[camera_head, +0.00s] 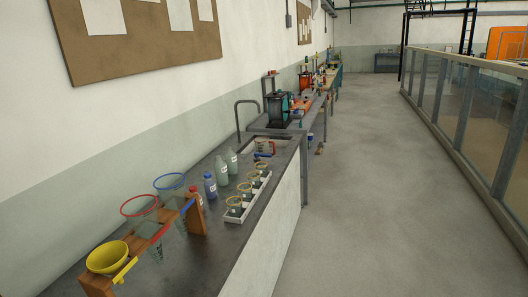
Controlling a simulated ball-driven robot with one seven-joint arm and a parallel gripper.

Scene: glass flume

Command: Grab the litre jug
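A small jug-like vessel with a reddish handle (264,146) stands by the sink at the far end of the near bench, left of the picture's middle. It looks like the litre jug, but it is too small and distant to read any marking. A small blue item lies just in front of it. My gripper does not show in this view.
The near bench (222,263) runs along the left wall. It bears a wooden rack (197,216) with yellow, red and blue funnels, several bottles (222,172), and a white tray (236,215) of ringed glassware. A tap (238,118) arches behind. The floor (360,200) is clear; a glass-sided flume (470,118) stands right.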

